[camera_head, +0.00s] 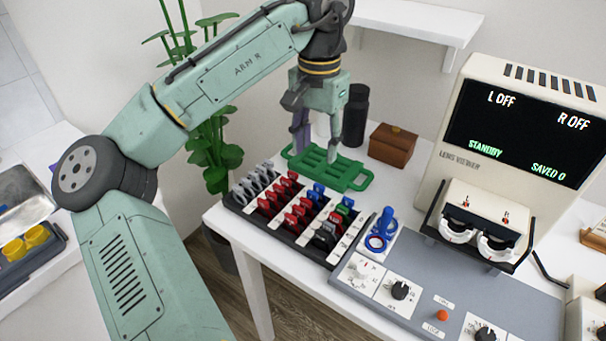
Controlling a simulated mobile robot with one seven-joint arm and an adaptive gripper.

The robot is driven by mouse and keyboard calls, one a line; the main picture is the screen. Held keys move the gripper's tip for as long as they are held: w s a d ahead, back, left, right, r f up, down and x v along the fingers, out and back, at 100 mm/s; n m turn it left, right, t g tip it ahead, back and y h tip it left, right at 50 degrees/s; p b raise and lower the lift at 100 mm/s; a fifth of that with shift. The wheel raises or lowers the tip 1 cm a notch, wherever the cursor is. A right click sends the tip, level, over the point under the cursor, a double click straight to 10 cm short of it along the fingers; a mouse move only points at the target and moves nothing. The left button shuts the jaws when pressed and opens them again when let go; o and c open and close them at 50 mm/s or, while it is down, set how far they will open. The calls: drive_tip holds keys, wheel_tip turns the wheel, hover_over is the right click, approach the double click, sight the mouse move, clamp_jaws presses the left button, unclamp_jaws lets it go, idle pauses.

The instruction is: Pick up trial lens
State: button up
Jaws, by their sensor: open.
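Several trial lenses with grey, red, blue, green and black handles stand in rows in a black tray (234,204) on the white table. They include a red group (270,203) and a black one (325,236). My gripper (319,148) is open, fingers pointing down, above the green slotted rack (352,178) behind the tray. I see nothing held between the fingers. The small lens faces in the tray are hard to make out.
The lens viewer (470,150) stands at the right, its screen reading STANDBY. A grey control panel (455,292) with knobs lies in front. A brown box (392,149) and black cylinder (355,118) stand behind the rack. A plant (215,150) is left of the table.

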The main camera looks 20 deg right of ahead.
hover_over(320, 186)
drive_tip(key=f, duration=0.5)
drive_tip(key=shift+w+a, duration=0.25)
drive_tip(key=shift+w, duration=0.15)
drive_tip(key=shift+s+d+f+p, duration=0.1)
drive_tip(key=shift+f+p, duration=0.1)
drive_tip(key=shift+f, duration=0.75)
drive_tip(key=shift+d+f+p, duration=0.15)
drive_tip(key=shift+f+p, duration=0.1)
drive_tip(key=shift+f, duration=0.65)
drive_tip(key=shift+s+d+f+p, duration=0.1)
drive_tip(key=shift+f+p, duration=0.1)
drive_tip(key=shift+f, duration=0.75)
drive_tip(key=shift+c, duration=0.5)
drive_tip(key=c, duration=0.4)
